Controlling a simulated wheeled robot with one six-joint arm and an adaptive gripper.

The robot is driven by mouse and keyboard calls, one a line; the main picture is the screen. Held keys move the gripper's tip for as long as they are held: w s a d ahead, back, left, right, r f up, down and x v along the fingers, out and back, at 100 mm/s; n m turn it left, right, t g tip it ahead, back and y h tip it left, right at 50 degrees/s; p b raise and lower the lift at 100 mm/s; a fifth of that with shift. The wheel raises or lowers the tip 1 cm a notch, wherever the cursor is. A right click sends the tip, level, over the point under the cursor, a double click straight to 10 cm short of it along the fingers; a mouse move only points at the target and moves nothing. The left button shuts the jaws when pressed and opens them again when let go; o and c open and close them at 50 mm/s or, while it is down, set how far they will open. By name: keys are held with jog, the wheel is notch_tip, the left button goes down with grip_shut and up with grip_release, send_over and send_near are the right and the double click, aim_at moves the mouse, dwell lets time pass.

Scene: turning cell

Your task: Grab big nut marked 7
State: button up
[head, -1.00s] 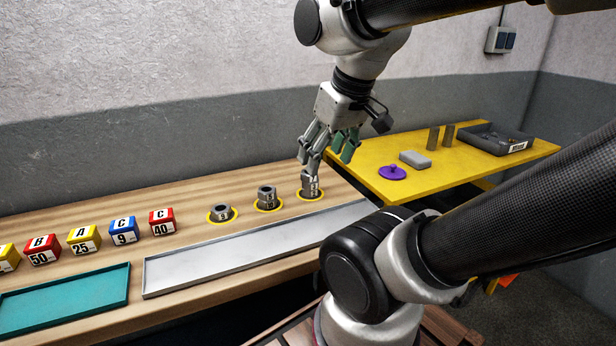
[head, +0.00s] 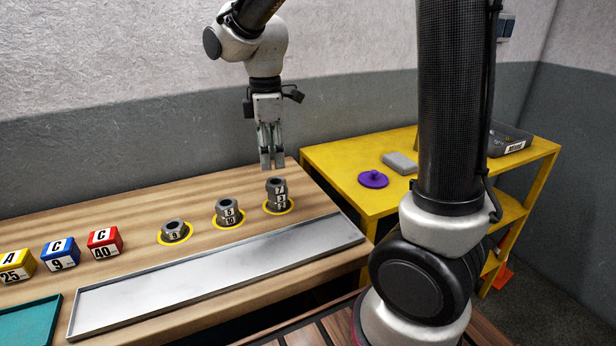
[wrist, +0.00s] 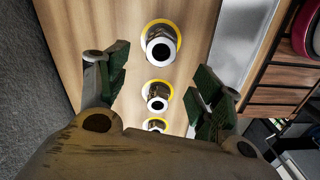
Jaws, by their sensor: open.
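The grey hex nut marked 7 (head: 276,184) is on top of the right-hand stack of nuts, on a yellow-ringed spot on the wooden bench. Its label is small but reads like a 7. My gripper (head: 272,166) points down just above and behind this stack in the head view, apart from it. In the wrist view, the fingers of my gripper (wrist: 160,84) are spread wide with nothing between them held. The top of the right-hand stack appears there as the largest nut (wrist: 160,48), beyond the fingertips.
Shorter nut stacks marked 5 and 10 (head: 229,212) and a nut marked 9 (head: 174,231) stand to the left. A long metal tray (head: 220,275) lies in front. Lettered blocks (head: 104,242) are further left. A yellow table (head: 340,165) with a purple knobbed disc (head: 372,179) stands right.

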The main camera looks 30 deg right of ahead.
aim_at(275, 181)
jog(key=shift+w+d+r+n, duration=0.2)
jog(key=shift+r+n, duration=0.05)
jog(key=shift+n, duration=0.45)
jog(key=shift+f+n, duration=0.2)
jog(key=shift+n, duration=0.5)
jog(key=f, duration=0.7)
jog(key=shift+s+d+f, duration=0.15)
jog(key=shift+s+f, duration=0.1)
jog(key=c, duration=1.2)
